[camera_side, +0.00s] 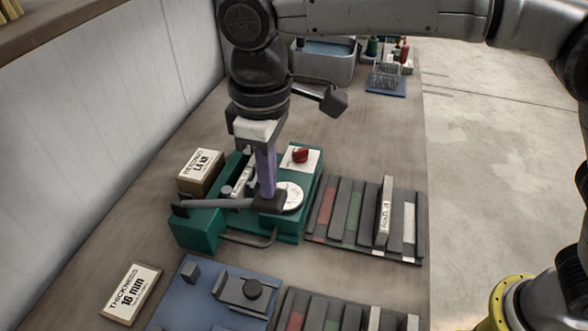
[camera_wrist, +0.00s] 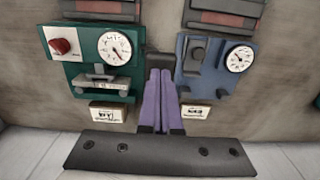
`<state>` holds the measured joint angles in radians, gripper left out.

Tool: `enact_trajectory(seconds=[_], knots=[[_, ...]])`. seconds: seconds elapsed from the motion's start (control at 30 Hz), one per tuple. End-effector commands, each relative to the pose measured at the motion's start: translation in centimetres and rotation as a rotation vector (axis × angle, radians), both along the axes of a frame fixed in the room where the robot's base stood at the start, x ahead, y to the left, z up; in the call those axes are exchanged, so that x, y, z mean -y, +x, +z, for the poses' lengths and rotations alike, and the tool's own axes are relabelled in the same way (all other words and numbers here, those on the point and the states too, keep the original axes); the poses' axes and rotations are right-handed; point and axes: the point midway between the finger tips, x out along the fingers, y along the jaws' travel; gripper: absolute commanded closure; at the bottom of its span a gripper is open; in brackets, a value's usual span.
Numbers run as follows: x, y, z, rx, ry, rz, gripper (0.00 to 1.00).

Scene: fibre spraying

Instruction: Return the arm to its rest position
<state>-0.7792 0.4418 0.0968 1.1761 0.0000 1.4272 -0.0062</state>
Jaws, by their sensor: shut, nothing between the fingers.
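My gripper (camera_side: 268,195) points down over the green station in the side view, its purple fingers together with nothing between them. In the wrist view my gripper (camera_wrist: 160,66) shows as two purple fingers side by side with dark tips. The tips appear between the green station (camera_wrist: 122,45) and the blue station (camera_wrist: 210,50). In the side view the fingers overlap the green station (camera_side: 200,229) near its white dial (camera_side: 289,195); I cannot tell whether they touch it.
A red knob (camera_side: 300,155) sits on the green station. The blue station (camera_side: 180,290) is nearer the camera. Racks of dark strips (camera_side: 340,215) stand to the right. Label blocks (camera_side: 200,170) and (camera_side: 130,295) lie left. A grey bin (camera_side: 325,66) and blue-based rack (camera_side: 385,82) stand behind.

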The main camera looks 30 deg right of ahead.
Motion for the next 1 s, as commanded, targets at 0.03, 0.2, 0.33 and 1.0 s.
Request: enact_trajectory(seconds=[0.03,0.2,0.33,1.0], knots=[[0.0,0.0,0.0,0.000,0.000,0.000,1.00],[1.2,1.0,0.8,0.013,0.011,-0.031,1.00],[5.1,2.4,4.9,0.070,0.061,-0.112,1.00],[32.2,-12.6,8.7,0.390,0.184,-0.673,1.00]])
